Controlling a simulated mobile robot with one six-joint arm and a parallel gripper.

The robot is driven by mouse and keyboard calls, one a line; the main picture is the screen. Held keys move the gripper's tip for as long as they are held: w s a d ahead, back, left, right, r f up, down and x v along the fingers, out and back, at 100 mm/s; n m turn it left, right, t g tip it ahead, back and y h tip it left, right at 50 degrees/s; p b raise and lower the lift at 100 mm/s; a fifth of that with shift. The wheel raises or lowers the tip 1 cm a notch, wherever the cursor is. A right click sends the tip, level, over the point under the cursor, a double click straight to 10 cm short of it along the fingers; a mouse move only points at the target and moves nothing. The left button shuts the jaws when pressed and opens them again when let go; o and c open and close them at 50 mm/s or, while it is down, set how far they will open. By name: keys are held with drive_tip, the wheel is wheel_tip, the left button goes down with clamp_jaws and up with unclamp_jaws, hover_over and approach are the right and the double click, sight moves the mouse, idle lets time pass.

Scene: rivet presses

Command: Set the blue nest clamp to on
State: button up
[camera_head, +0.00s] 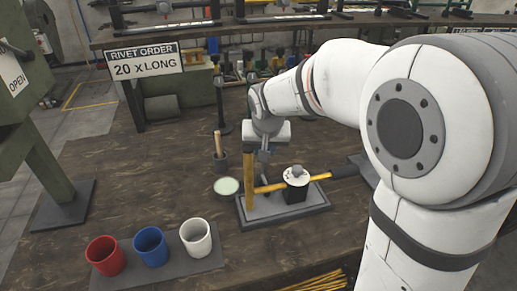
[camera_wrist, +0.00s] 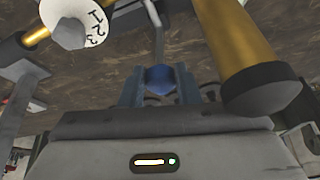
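The blue nest clamp shows in the wrist view as a blue ball knob (camera_wrist: 160,79) on a thin grey lever rod (camera_wrist: 157,35). My gripper (camera_wrist: 160,88) has one finger on each side of the knob, and both look in contact with it. In the head view my gripper (camera_head: 264,157) points down over the left part of a grey fixture plate (camera_head: 318,204); the knob is hidden there. The fixture carries a yellow post (camera_head: 249,180) and a black block with a white dial (camera_head: 296,174). The numbered dial (camera_wrist: 92,20) also shows in the wrist view. The clamp's on/off marking is not visible.
The yellow post (camera_wrist: 235,45) with its black end stands close to my gripper's right in the wrist view. A yellow bar with a black handle (camera_head: 345,171) crosses the fixture. Red (camera_head: 105,257), blue (camera_head: 151,247) and white (camera_head: 196,238) cups and a green-topped dish (camera_head: 226,187) stand left.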

drive_tip(key=o, duration=0.4)
drive_tip(key=shift+f, duration=0.25)
drive_tip(key=shift+o, duration=0.3)
drive_tip(key=shift+r, duration=0.1)
drive_tip(key=v, duration=0.7)
drive_tip(key=shift+r, duration=0.4)
drive_tip(key=shift+s, duration=0.1)
drive_tip(key=s+d+f+g+p, duration=0.1)
drive_tip(key=s+d+p, duration=0.1)
drive_tip(key=s+d, duration=0.4)
drive_tip(key=s+d+f+g+p, duration=0.1)
drive_tip(key=s+d, duration=0.5)
drive_tip(key=s, duration=0.7)
drive_tip(key=shift+s+d+f+p, duration=0.25)
drive_tip(key=shift+s+f+p, duration=0.15)
drive_tip(key=shift+p, duration=0.1)
